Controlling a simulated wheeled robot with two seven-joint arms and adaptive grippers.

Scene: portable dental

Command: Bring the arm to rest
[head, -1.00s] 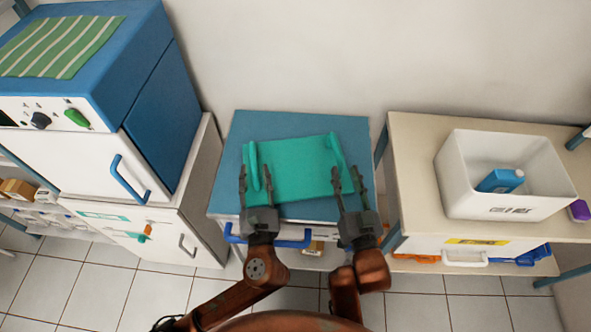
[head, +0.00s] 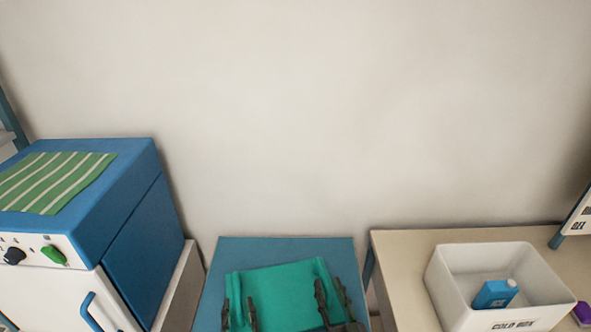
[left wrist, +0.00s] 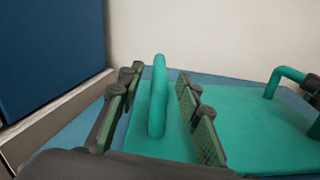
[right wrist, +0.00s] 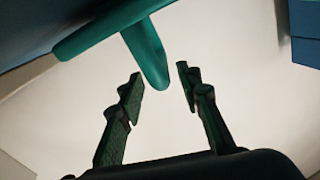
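A teal tray (head: 284,298) with two raised handles lies on the blue-topped cabinet (head: 240,248). My left gripper (head: 238,312) is open at the tray's left side. In the left wrist view, the left handle (left wrist: 157,100) stands between the spread fingers, apart from both. My right gripper (head: 332,298) is open at the tray's right side. In the right wrist view, a teal handle (right wrist: 146,55) lies just beyond the parted fingertips (right wrist: 160,78). Both grippers are empty. The palms and most of both arms are cut off below the head view.
A blue and white cabinet unit (head: 130,240) with a striped green cloth (head: 50,182) stands on the left. On the right, a beige table (head: 395,262) holds a white cold box (head: 450,290) with a blue carton (head: 495,293) inside. The wall behind is bare.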

